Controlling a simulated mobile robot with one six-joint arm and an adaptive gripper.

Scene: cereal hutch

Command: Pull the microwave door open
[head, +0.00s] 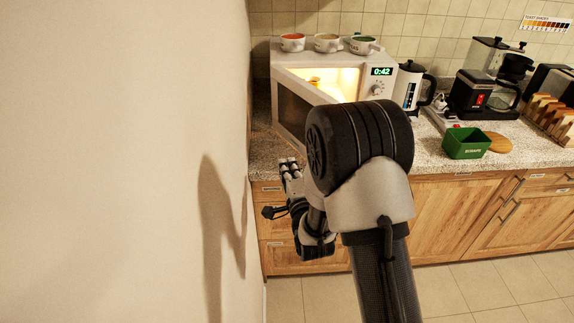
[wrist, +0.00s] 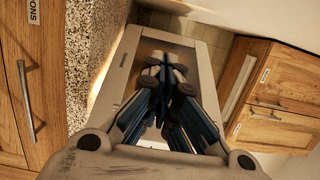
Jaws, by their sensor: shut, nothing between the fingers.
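The white microwave (head: 383,74) stands on the counter against the tiled wall. Its door (head: 296,108), white-framed with a dark window, is swung out at the left, and the lit inside (head: 340,80) shows. My gripper (head: 289,168) is in front of the door's lower part, over the counter's front edge. In the wrist view my gripper (wrist: 162,66) is shut and empty, its fingertips over the door panel (wrist: 125,62). I cannot tell whether they touch it. My arm hides the microwave's lower right part.
Cups (head: 327,43) stand on top of the microwave. A kettle (head: 410,86), a coffee maker (head: 483,93) and a green box (head: 466,143) are to its right on the counter (head: 434,157). A plain wall (head: 130,160) stands close on the left.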

